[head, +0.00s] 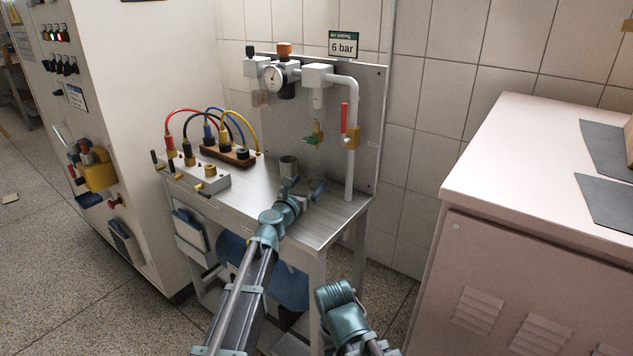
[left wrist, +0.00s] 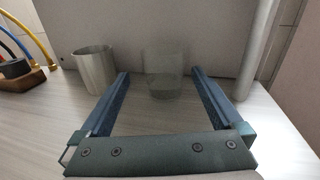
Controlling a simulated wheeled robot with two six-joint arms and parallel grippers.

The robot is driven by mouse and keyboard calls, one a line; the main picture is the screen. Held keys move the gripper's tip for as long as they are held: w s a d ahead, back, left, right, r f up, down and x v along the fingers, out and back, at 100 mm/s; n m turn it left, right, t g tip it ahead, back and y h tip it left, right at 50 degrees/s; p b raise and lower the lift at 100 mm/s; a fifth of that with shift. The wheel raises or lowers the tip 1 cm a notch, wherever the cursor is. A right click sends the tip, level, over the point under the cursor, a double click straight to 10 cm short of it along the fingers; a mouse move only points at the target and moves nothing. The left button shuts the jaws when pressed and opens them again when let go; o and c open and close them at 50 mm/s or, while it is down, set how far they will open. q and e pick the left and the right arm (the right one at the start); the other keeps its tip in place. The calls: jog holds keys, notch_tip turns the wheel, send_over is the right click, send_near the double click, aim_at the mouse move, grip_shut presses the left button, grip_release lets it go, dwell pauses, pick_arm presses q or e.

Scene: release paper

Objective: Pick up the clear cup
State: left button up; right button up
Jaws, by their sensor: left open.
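The clear cup (left wrist: 163,78) is a faint see-through tumbler, standing upright on the metal bench top in the left wrist view. It is straight ahead, between the lines of my left gripper's two fingers and apparently a little beyond their tips. My left gripper (left wrist: 160,100) is open and empty, low over the bench. In the head view the left gripper (head: 304,187) is over the bench's right part, and I cannot make out the clear cup clearly there. The end of my right arm (head: 338,300) is low in front of the bench; its fingers cannot be made out.
A grey metal cup (left wrist: 95,70) stands left of the clear cup; it also shows in the head view (head: 287,167). A vertical pipe (left wrist: 258,50) rises on the right. A panel closes the back. A cable box (head: 200,178) sits at the bench's left.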

aim_at(313, 179)
pick_arm(q)
jog(key=x, duration=0.5)
jog(key=shift+d, duration=0.35)
jog(key=shift+s, duration=0.1)
jog(key=c, duration=1.4)
jog(key=shift+r+p, duration=0.25)
jog(key=shift+p, duration=0.05)
